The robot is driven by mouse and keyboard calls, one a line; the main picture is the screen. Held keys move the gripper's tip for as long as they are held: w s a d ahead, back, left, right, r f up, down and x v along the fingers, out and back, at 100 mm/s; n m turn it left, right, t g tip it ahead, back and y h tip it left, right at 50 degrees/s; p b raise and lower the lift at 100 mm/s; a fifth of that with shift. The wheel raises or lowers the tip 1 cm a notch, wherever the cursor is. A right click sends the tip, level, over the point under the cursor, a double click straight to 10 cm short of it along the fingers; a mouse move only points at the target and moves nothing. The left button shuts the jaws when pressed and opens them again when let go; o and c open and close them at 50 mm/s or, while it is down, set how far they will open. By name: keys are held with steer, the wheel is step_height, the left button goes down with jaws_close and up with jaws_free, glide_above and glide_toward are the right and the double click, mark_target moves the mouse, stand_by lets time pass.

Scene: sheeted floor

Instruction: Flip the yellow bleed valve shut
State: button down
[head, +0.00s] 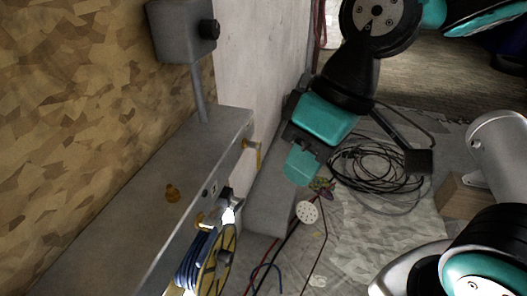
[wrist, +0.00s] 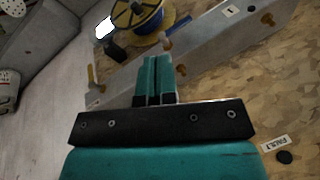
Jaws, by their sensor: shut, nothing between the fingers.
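A yellow lever handle (head: 259,155) on a brass stub stands out from the side of the long grey box, near its far end. It also shows in the wrist view (wrist: 91,76), left of my fingers. No label shows which is the bleed valve. My gripper (head: 300,166) is shut and empty, right of the far lever and apart from it. In the wrist view my fingertips (wrist: 158,62) lie together, overlapping the box's edge in the picture.
Black cable coils (head: 375,168) and a cardboard box (head: 458,196) lie on the floor.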

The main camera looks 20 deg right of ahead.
steer(key=w+d+f+n+g+y, duration=0.1)
steer(key=w+n, duration=0.1)
steer(key=w, duration=1.8)
steer(key=w+d+f+n+y, duration=0.1)
steer(key=w+d+f+n, duration=0.2)
steer(key=w+d+f, duration=0.9)
steer(key=shift+w+d+f+g+y+b, duration=0.2)
steer(key=shift+w+f+g+y+b, duration=0.15)
steer(key=shift+w+f, duration=0.35)
steer(key=s+a+f+p, duration=0.1)
steer(key=s+a+f, duration=0.4)
steer(key=a+f, duration=0.3)
